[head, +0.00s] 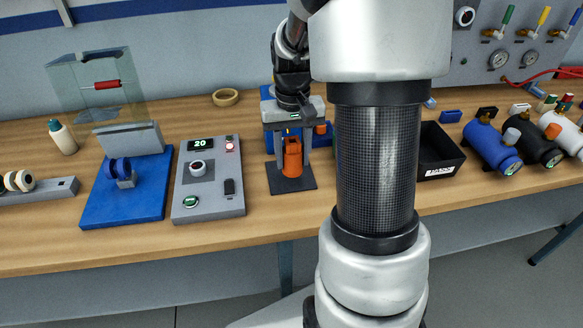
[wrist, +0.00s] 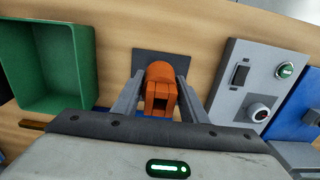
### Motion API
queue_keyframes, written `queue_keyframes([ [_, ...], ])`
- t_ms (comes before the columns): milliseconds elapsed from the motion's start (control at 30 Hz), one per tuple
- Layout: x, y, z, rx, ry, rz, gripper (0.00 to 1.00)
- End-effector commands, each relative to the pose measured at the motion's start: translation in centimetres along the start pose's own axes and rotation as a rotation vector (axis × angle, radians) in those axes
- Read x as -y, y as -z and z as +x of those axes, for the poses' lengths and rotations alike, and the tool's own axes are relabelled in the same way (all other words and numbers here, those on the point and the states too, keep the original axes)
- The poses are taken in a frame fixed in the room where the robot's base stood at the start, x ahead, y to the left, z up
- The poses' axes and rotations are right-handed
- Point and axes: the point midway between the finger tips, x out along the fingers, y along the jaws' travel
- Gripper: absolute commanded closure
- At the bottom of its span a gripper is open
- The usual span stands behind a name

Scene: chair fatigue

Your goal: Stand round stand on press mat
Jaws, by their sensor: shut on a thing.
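The orange round stand (head: 292,160) is upright between the two fingers of my gripper (head: 291,148). In the wrist view the round stand (wrist: 161,76) shows a slotted near face, and my gripper (wrist: 160,92) is shut on it from both sides. The dark square press mat (head: 293,184) lies on the wooden bench right below the round stand. The mat also shows in the wrist view (wrist: 145,56), behind and around the round stand. I cannot tell whether the round stand's bottom touches the mat or hangs slightly above it.
A grey control box (head: 209,203) with a display reading 20 stands left of the mat, then a blue base plate (head: 127,205). A green bin (wrist: 83,60) is on the mat's other side. A black bin (head: 440,160) and several small tanks stand farther right.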

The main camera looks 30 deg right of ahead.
Motion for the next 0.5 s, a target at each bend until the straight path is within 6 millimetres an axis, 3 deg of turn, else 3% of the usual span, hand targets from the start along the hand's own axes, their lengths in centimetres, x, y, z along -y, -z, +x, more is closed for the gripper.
queue_keyframes([
  [333, 0.0, 0.0, 3.7, 0.001, 0.0, 0.0, 0.99],
  [500, 0.0, 0.1, 3.9, -0.003, 0.0, 0.0, 0.99],
])
